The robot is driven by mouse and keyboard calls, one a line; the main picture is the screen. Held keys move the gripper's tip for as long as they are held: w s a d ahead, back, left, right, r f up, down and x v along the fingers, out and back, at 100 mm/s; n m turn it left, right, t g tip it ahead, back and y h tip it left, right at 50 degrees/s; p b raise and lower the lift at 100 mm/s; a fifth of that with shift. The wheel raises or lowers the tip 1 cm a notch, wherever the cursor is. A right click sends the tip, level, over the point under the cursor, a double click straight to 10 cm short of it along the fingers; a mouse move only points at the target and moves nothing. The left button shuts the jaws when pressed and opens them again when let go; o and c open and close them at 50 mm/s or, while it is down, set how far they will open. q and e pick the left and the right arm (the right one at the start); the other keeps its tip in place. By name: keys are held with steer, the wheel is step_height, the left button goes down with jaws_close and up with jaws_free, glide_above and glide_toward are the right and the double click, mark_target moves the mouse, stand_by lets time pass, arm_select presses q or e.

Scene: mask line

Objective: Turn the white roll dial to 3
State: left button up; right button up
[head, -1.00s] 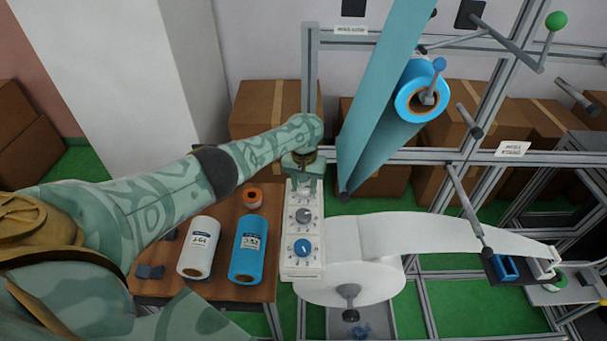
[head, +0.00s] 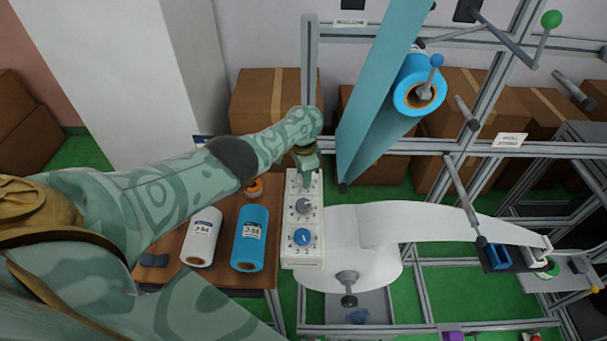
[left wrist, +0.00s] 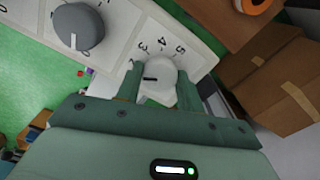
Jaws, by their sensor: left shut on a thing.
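The white dial (left wrist: 160,78) sits between the two fingers of my left gripper (left wrist: 158,88) in the left wrist view. The gripper is shut on it. A short black mark on the dial's face points to the left in that view. The printed numbers 3, 4 and 5 show on the panel beyond the dial. In the head view my left gripper (head: 307,181) is at the top of the white dial panel (head: 290,248) and mostly hides the white dial. My right gripper is not in view.
The panel also bears a grey dial (head: 303,206) and a blue dial (head: 302,237). A teal web (head: 385,90) hangs to the right.

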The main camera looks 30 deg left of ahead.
arm_select(q)
steer(key=m, duration=0.5)
steer(key=shift+w+m, duration=0.1)
steer(key=shift+m, duration=0.2)
steer(key=shift+d+m, duration=0.1)
steer(key=shift+m, duration=2.1)
steer(key=o, duration=1)
steer(key=shift+r, duration=0.1)
